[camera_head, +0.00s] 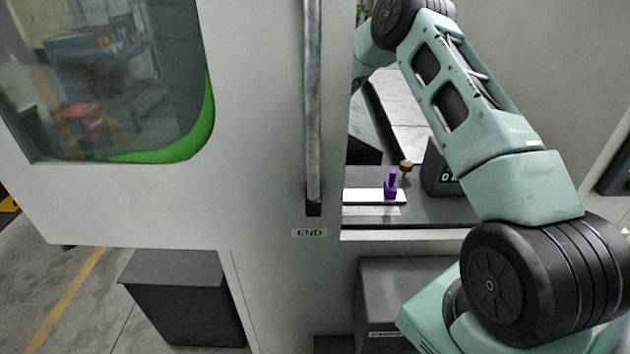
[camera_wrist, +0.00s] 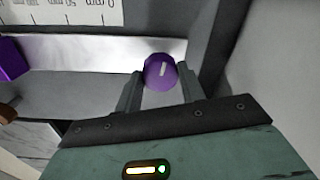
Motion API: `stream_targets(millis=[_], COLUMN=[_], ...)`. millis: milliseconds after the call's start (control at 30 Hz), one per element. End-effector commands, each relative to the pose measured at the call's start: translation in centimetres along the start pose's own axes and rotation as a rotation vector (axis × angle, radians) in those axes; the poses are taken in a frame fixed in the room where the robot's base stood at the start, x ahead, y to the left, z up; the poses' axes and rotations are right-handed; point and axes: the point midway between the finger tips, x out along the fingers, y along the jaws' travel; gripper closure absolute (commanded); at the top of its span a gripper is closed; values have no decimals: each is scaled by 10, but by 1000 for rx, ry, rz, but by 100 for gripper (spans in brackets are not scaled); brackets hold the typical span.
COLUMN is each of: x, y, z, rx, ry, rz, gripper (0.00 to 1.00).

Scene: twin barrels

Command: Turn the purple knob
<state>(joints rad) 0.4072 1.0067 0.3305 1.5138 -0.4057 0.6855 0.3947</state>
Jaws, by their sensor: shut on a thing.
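The purple knob (camera_wrist: 158,73) is round, with a short white mark on its face that leans slightly to the right. It sits against a pale metal strip in the wrist view. My gripper (camera_wrist: 161,84) is shut on it, with one finger on its left side and one on its right. In the head view my arm reaches in past the edge of the white panel, and I see neither the knob nor the fingers there.
An upright purple piece (camera_head: 391,185) stands on a white plate, beside a brown round-topped piece (camera_head: 405,166) and a dark display box (camera_head: 440,170). The white door (camera_head: 262,120) with a long vertical handle (camera_head: 313,110) is left of my arm. A printed scale (camera_wrist: 70,12) shows at upper left.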

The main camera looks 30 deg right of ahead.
Motion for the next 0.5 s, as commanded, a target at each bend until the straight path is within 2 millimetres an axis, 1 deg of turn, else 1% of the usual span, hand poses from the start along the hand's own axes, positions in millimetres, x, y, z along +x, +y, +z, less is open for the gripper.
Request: stream_targets(millis=[133,167,200,233,500], x=[-1,-1,-1,-1,-1], y=[0,0,0,0,0], z=[0,0,0,0,0], rx=[0,-1,-1,-1,-2], ry=[1,1,1,1,1], rz=[-1,-1,-1,-1,0], gripper=[84,55,44,39,39])
